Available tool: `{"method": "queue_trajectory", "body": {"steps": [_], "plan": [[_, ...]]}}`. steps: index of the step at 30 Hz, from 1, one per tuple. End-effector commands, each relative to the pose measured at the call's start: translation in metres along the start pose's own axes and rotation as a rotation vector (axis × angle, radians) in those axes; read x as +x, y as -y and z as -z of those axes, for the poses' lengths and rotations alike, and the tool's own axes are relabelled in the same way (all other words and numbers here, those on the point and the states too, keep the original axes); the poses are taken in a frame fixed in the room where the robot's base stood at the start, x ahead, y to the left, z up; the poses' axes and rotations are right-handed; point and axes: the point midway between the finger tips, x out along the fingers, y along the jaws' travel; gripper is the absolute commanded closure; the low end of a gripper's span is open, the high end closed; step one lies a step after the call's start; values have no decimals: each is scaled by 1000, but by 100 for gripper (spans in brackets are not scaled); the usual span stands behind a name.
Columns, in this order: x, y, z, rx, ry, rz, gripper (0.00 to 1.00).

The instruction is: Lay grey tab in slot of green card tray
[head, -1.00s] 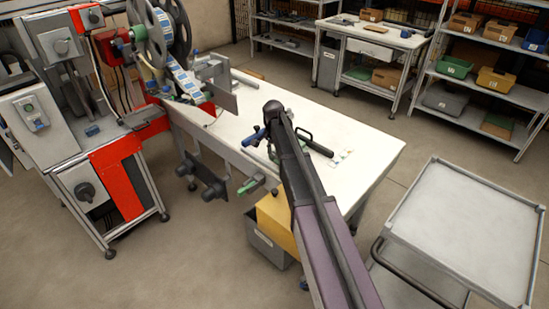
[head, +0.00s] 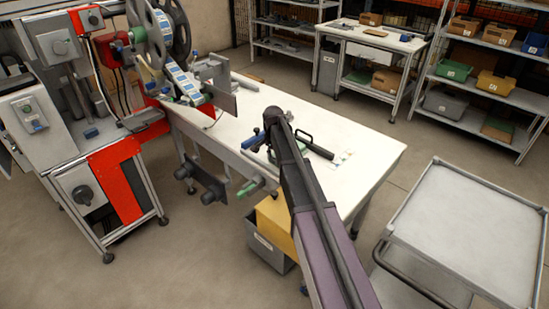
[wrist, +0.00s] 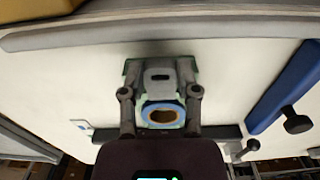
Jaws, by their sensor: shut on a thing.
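In the wrist view, my gripper (wrist: 160,82) is shut on the grey tab (wrist: 158,91), a small flat grey piece with a dark slot in it. The tab lies between the two fingers. Green edges of the card tray (wrist: 132,70) show beside and behind the fingertips; most of the tray is covered by the tab and fingers. I cannot tell whether the tab touches the tray.
The white table (head: 365,150) has free room at its right end. A blue bar with a black knob (wrist: 284,88) lies right of the gripper. A dark clamp-like tool (head: 316,148) lies beside my arm. The reel machine (head: 165,50) stands left, an empty cart (head: 465,230) right.

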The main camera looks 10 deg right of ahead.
Motion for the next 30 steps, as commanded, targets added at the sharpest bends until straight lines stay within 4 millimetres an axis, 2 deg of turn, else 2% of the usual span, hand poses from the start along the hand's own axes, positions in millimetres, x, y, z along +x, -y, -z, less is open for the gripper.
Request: {"method": "queue_trajectory", "body": {"steps": [2, 3, 6, 20, 30], "plan": [[3, 0, 0, 0, 0, 0, 76], [2, 0, 0, 0, 0, 0, 56], [2, 0, 0, 0, 0, 0, 26], [1, 0, 0, 0, 0, 0, 24], [-14, 0, 0, 0, 0, 0, 24]]}}
